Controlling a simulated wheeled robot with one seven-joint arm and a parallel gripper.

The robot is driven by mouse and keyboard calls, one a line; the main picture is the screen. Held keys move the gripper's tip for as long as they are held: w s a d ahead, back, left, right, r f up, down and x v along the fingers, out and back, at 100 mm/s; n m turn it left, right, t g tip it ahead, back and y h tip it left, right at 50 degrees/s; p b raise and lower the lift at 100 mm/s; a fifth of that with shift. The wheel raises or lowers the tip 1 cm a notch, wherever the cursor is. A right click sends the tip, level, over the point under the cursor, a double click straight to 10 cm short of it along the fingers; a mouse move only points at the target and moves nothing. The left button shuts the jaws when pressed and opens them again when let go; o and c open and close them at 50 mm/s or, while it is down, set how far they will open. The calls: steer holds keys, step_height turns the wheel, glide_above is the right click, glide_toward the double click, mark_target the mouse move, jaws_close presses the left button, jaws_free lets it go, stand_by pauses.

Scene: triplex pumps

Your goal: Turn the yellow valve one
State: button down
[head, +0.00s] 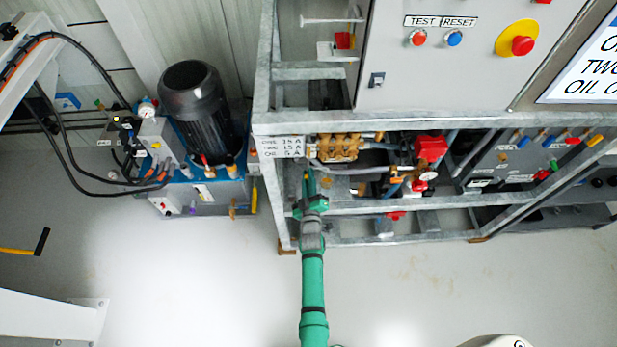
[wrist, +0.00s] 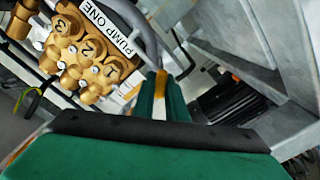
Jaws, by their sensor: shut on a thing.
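My gripper (head: 308,176) reaches up at the end of my green arm, in under the front rail of the grey frame. In the wrist view, its two green fingers (wrist: 160,85) are close together with a yellow strip, the yellow valve handle (wrist: 160,80), between them. The gripper is shut on this handle. Most of the valve is hidden by the fingers. Brass pump one (head: 338,147) stands above and right of the gripper in the head view. In the wrist view, the brass pump (wrist: 85,55) is left of the fingers, beside its "PUMP ONE" label (wrist: 110,28).
Galvanised frame rails (head: 400,207) run close around the gripper. A grey hose (wrist: 145,30) passes just beyond the fingers. A red component (head: 431,148) and a grey control panel (head: 450,60) are right. A black motor (head: 197,100) stands left. The floor in front is clear.

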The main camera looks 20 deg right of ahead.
steer(key=c, duration=1.8)
jaws_free()
steer(key=v, duration=1.1)
steer(key=shift+w, duration=0.1)
